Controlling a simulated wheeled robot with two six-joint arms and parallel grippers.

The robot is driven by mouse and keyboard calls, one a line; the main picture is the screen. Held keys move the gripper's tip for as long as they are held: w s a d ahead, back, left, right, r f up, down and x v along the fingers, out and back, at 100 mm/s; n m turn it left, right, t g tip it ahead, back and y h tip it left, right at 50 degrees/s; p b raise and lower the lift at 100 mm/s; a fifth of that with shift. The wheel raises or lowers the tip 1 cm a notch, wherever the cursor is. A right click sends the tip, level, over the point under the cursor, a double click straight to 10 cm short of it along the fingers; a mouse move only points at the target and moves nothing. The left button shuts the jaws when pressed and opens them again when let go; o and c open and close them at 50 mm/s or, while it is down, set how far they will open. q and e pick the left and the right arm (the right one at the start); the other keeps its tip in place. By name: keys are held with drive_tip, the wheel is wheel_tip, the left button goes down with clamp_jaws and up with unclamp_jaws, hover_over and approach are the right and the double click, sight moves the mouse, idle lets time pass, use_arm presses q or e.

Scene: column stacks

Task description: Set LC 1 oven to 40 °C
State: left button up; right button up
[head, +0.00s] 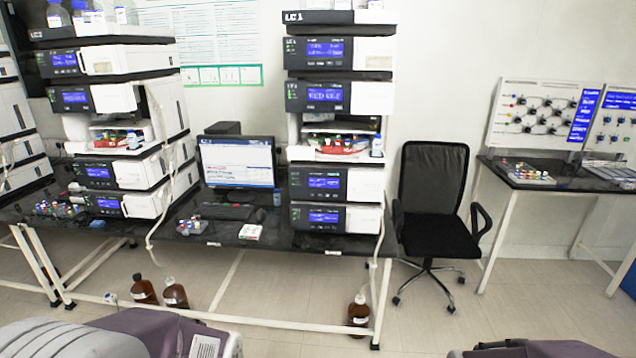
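The stack labelled LC 1 (306,17) stands on the black bench right of the monitor. It has several modules with blue displays: a top one (318,53), one below it (319,96), and two lower ones (321,183) and (319,216). An open bay with vials (335,145) sits between the upper and lower pairs. The display text is too small to read, so I cannot tell which module is the oven or its temperature.
A similar stack (120,60) stands left of the monitor (237,163). Brown bottles (175,294) and (358,312) stand on the floor by the bench (290,262). The floor in front is open.

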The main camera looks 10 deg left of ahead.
use_arm(q)
clamp_jaws()
idle(1.6)
